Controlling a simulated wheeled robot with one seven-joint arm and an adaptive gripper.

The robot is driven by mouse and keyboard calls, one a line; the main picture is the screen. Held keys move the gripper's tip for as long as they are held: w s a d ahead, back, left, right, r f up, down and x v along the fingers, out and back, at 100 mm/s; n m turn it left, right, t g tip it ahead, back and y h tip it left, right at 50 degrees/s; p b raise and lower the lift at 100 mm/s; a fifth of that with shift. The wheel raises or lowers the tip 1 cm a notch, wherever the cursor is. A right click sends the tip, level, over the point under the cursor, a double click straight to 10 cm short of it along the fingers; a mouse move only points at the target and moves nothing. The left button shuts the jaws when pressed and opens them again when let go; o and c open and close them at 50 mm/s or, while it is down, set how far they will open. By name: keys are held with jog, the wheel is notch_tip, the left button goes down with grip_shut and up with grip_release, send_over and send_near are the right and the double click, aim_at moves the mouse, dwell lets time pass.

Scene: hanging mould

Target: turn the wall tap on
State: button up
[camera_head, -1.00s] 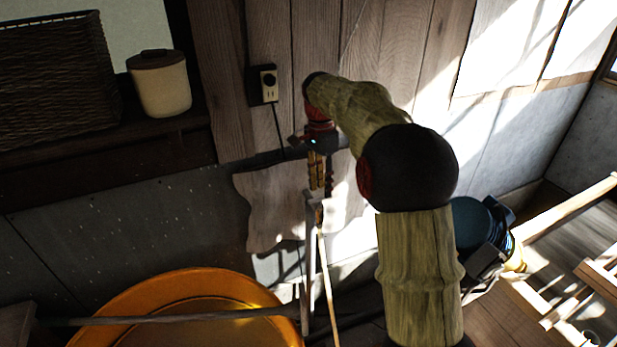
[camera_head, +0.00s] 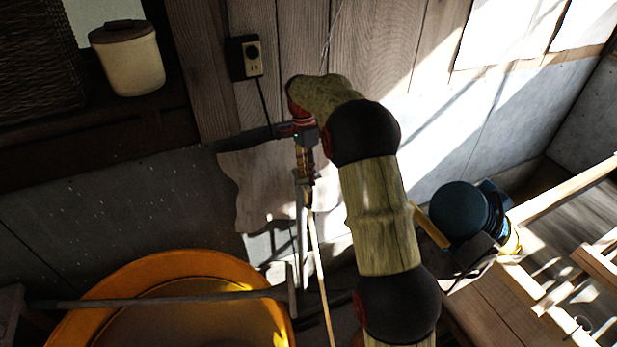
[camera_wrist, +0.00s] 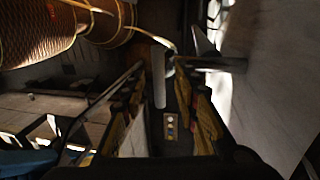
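I cannot pick out the wall tap with certainty. My gripper (camera_head: 305,180) points down in front of the plank wall in the head view. It hangs at the top of a thin grey upright (camera_head: 303,245); I cannot tell whether they touch. In the wrist view my gripper (camera_wrist: 165,110) shows its two fingers apart, with a gap between them. A pale narrow bar (camera_wrist: 159,78) shows beyond the gap, with a grey metal piece (camera_wrist: 212,64) to its right. Either could belong to the tap. Neither is visibly gripped.
An orange tub (camera_head: 165,265) stands at lower left with a long bar (camera_head: 160,300) across it. A wall socket (camera_head: 252,58) is above my gripper. A lidded pot (camera_head: 130,65) stands on the shelf at upper left. A teal round object (camera_head: 460,210) and wooden frames are at right.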

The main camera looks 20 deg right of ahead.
jog(key=shift+f, duration=0.25)
jog(key=shift+c, duration=0.6)
grip_shut()
